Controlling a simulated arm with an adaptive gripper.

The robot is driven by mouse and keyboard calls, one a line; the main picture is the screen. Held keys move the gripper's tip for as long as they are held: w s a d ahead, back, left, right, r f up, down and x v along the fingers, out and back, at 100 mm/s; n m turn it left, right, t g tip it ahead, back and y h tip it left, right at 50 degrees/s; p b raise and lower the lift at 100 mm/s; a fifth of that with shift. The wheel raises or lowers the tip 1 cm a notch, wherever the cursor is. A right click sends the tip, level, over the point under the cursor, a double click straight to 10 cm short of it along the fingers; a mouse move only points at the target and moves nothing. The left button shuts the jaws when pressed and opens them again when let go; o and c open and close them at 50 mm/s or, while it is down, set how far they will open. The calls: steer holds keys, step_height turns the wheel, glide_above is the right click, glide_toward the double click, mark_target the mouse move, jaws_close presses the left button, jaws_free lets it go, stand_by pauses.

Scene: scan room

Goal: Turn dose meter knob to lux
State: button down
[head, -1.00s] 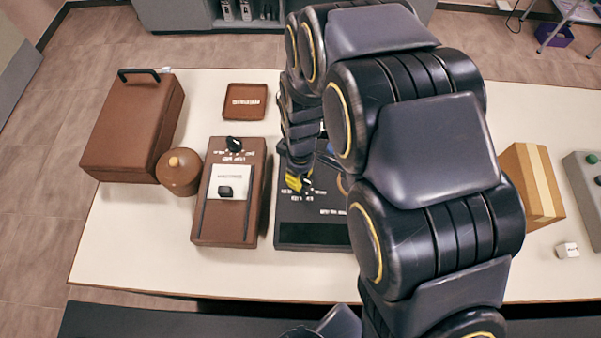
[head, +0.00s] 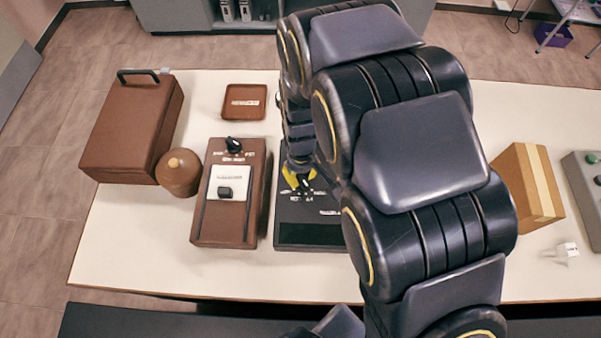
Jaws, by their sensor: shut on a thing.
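The black meter (head: 310,234) lies on the table in the head view, partly covered by my arm. Its dark knob with a white mark (head: 304,184) sits on the panel, with small white labels around it that I cannot read. My gripper (head: 299,180) points down over this panel, its yellow fingertips on either side of the knob and shut on it. The knob's exact pointing is hard to tell at this size.
Left of the meter is a brown device (head: 228,228) with its own black knob (head: 233,144). A brown case (head: 133,128), a round brown pot (head: 178,178) and a small brown tray (head: 245,102) stand further left and behind. A box (head: 524,186) stands right.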

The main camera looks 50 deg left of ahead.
mark_target(304, 177)
steer(key=m, duration=0.5)
steer(key=shift+w+d+m, duration=0.15)
steer(key=shift+m, duration=0.15)
steer(key=m, duration=0.4)
steer(key=shift+w+d+m, duration=0.1)
steer(key=shift+m, duration=0.2)
steer(key=c, duration=1)
jaws_free()
steer(key=shift+o, duration=0.2)
step_height(304, 177, up, 12)
